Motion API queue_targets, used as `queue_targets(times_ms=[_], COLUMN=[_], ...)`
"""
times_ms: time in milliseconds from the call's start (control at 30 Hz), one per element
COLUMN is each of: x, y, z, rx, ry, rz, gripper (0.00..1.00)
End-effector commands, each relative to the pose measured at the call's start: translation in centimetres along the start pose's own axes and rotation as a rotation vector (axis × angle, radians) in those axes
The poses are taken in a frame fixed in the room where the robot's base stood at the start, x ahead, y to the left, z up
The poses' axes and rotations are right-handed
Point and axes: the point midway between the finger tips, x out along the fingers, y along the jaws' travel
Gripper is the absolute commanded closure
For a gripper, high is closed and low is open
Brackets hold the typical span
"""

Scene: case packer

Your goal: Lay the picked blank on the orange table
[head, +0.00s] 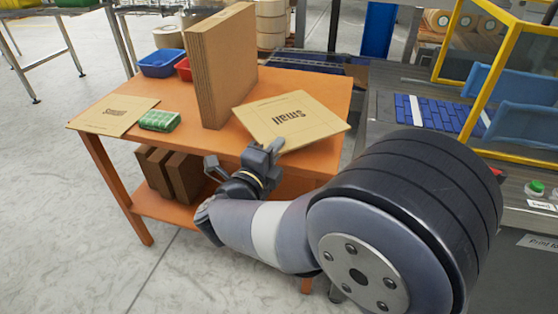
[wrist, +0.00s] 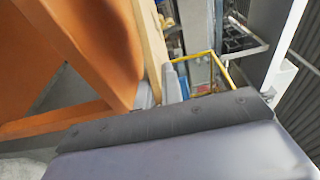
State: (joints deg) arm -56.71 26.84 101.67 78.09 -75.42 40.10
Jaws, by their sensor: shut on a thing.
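My gripper (head: 264,158) is at the front edge of the orange table (head: 223,148) in the head view. It is shut on the near edge of a flat cardboard blank (head: 266,106) marked "Small". The blank is over the right part of the table, slightly tilted; I cannot tell whether it touches the top. In the wrist view, the blank (wrist: 152,48) shows as a thin tan edge beside the orange table (wrist: 95,40). The fingertips are not clear there.
Another "Small" blank (head: 113,115) lies at the table's left end beside a green pack (head: 160,120). A tall cardboard stack (head: 222,65) stands mid-table. Blue (head: 162,63) and red (head: 183,69) bins sit behind. A yellow-framed machine (head: 478,85) is at right.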

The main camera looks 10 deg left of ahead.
Motion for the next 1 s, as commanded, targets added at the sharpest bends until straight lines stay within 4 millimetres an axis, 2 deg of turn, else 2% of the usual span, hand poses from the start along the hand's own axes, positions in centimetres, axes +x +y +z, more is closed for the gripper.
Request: queue_targets(times_ms=[33,100,367,533,967,1000], x=[0.0,0.0,0.1,0.1,0.1,0.1], y=[1.5,2.6,4.8,7.3,8.0,7.8], z=[0.0,0.0,0.0,0.0,0.0,0.0], rx=[-0.006,-0.005,-0.002,-0.004,0.000,0.000], ry=[0.000,0.000,0.000,0.000,0.000,0.000], rz=[0.001,0.000,0.000,0.000,-0.001,-0.001], gripper=[1.00,1.00,1.00,1.00,1.00,0.90])
